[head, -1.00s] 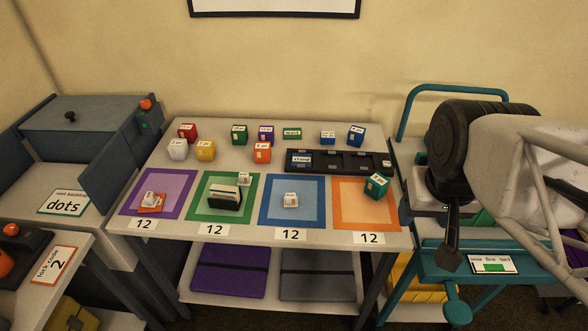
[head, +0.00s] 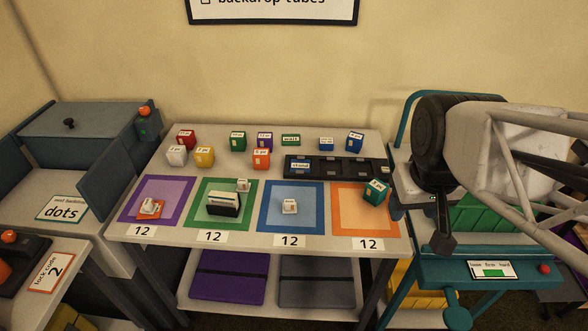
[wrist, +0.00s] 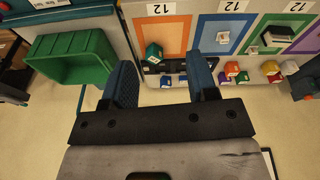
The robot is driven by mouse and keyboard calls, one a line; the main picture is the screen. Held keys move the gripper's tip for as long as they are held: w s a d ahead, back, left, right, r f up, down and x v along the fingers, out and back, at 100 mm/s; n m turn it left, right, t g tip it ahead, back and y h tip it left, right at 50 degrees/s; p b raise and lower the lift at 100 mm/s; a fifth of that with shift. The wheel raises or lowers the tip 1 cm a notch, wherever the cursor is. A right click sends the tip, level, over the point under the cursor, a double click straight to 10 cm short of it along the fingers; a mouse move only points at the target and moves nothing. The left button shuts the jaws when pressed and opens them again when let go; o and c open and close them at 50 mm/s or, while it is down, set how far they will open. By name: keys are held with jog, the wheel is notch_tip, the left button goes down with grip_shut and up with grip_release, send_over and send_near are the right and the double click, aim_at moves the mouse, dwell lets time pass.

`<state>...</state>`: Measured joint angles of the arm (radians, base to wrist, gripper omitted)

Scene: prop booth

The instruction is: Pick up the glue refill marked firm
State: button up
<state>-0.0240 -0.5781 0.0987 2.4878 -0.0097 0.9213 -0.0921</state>
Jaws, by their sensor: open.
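A sign on the teal cart (head: 490,269) seems to read "firm" as its middle word, with a green rectangle below it. I cannot make out a block marked firm; most block labels are too small to read. Small labelled blocks stand on the table, among them a green one (head: 238,141), a flat green one (head: 291,140) and a tilted teal-green one (head: 375,193) on the orange square. My gripper (head: 443,242) is to the right of the table, over the cart. In the wrist view my gripper (wrist: 163,82) is open, with nothing between its fingers.
A green crate (wrist: 72,62) is left of my fingers in the wrist view; my arm partly hides it in the head view (head: 490,213). A dark tray (head: 338,168) lies at the table's right. A grey cabinet (head: 80,128) stands left. Coloured squares carry small items.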

jog(key=w+a+f+n, duration=0.3)
jog(key=w+a+n, duration=0.15)
jog(key=w, duration=0.45)
jog(key=n+g, duration=0.2)
jog(key=n, duration=1.1)
send_over(291, 201)
jog(key=f, duration=1.8)
jog(key=shift+s+d+f, duration=0.1)
jog(key=shift+s+f, duration=0.15)
jog(key=shift+w+a+f, duration=0.15)
jog(key=shift+a+f, duration=0.15)
jog(key=shift+f, duration=0.15)
jog(key=shift+f, duration=1.25)
jog(key=shift+d+f, duration=0.15)
jog(key=shift+f, duration=2.45)
